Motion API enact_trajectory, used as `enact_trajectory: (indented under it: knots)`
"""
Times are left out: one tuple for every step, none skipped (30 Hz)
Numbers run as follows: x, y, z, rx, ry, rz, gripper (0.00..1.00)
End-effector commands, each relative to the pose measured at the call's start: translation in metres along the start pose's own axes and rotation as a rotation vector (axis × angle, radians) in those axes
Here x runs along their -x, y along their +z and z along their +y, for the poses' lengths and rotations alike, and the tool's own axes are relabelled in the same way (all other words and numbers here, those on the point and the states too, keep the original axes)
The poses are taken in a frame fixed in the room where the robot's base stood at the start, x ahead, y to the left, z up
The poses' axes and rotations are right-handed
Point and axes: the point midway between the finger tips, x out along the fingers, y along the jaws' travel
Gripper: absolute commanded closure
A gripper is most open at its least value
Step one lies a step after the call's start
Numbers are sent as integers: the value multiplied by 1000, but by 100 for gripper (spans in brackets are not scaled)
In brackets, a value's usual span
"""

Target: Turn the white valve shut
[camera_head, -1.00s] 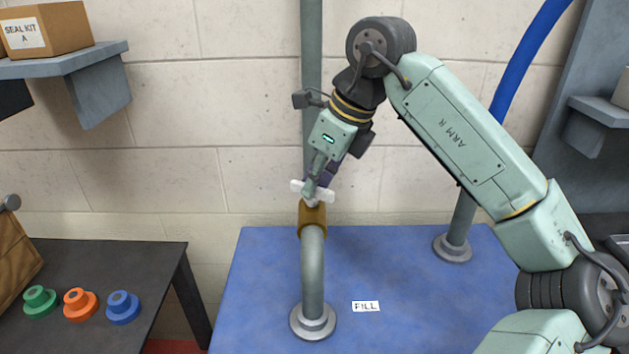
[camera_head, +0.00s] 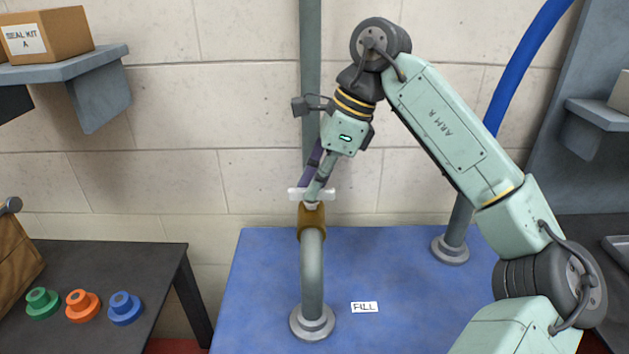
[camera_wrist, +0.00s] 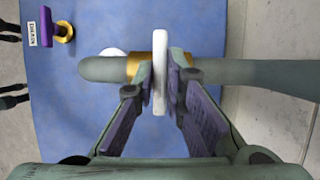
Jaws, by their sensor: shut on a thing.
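The white valve handle (camera_head: 328,193) is a flat bar on top of a brass-coloured fitting (camera_head: 312,221) on an upright grey pipe. In the head view it lies nearly level, left to right. My gripper (camera_head: 314,187) comes down on it from above and is shut on its middle. In the wrist view the white handle (camera_wrist: 160,45) stands on edge between the two purple-padded fingers of my gripper (camera_wrist: 162,88). The fingers hide part of the handle in the head view.
A FILL label (camera_head: 365,307) lies on the blue table (camera_head: 400,335). The wrist view shows a purple valve handle (camera_wrist: 47,27) with a small tag at upper left. Green, orange and blue knobs (camera_head: 125,308) stand on the dark table at left.

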Motion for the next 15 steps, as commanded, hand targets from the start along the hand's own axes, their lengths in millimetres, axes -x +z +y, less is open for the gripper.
enact_trajectory:
  knots:
    - [-1,0,1,4,5,3,100]
    - [-1,0,1,5,5,3,100]
    - [-1,0,1,5,5,3,100]
    - [-1,0,1,5,5,3,100]
    - [-1,0,1,5,5,3,100]
    - [-2,0,1,5,5,3,100]
    - [-2,0,1,5,5,3,100]
    - [-2,0,1,5,5,3,100]
    - [-2,0,1,5,5,3,100]
    - [-2,0,1,5,5,3,88]
    - [-2,0,1,5,5,3,86]
    - [-2,0,1,5,5,3,84]
    - [-2,0,1,5,5,2,82]
    - [-2,0,1,5,4,2,80]
    - [-2,0,1,4,4,2,77]
